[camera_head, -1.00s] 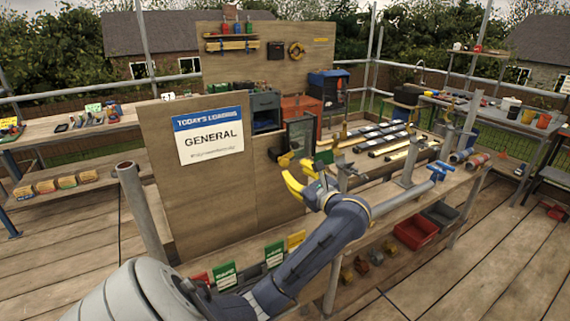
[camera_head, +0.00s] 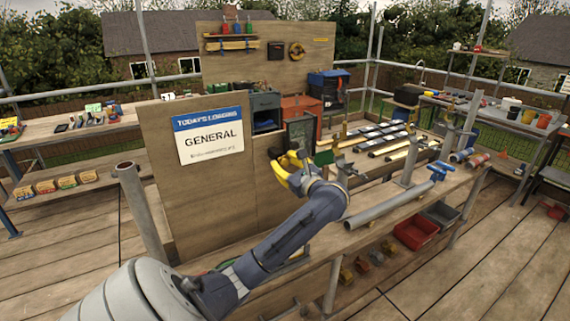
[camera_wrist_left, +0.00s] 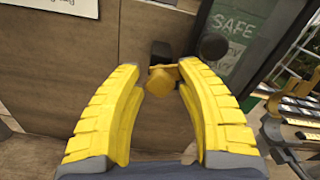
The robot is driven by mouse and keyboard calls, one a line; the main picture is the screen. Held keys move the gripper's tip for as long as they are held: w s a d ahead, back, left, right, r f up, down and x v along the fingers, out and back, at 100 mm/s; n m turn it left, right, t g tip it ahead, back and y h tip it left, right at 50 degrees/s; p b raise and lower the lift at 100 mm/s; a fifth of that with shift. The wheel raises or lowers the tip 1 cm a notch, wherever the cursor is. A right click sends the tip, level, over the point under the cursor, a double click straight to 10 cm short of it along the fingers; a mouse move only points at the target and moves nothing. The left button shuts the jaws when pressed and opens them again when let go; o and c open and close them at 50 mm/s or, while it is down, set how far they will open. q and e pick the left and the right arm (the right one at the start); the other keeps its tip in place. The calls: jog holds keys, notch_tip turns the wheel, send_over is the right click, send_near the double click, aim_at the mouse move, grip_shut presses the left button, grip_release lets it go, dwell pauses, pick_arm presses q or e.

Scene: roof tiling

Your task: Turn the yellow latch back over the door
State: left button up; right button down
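The yellow latch (camera_wrist_left: 161,81) shows in the left wrist view on the wooden board, with a black block just above it. My left gripper (camera_head: 283,160) is open, its yellow fingers pointing at the board beside the door. In the left wrist view the fingers of my left gripper (camera_wrist_left: 160,68) stand either side of the latch. The right fingertip overlaps its right side, so I cannot tell whether they touch. The dark-framed door (camera_head: 301,130) stands right of the latch. Its "SAFE" panel (camera_wrist_left: 236,48) and a dark round knob (camera_wrist_left: 212,46) show close by. My right gripper is out of view.
A "GENERAL" sign (camera_head: 209,137) hangs on the board left of the gripper. A grey pipe (camera_head: 390,207) lies along the bench's front edge on the right. A red bin (camera_head: 415,233) sits on the lower shelf. Tiles and battens fill the bench behind.

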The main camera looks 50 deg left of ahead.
pick_arm(q)
jog(key=shift+c, duration=0.3)
grip_shut()
jog(key=m, duration=0.4)
dwell(0.3)
jog(key=shift+o, duration=0.3)
grip_release()
jog(key=shift+d, duration=0.1)
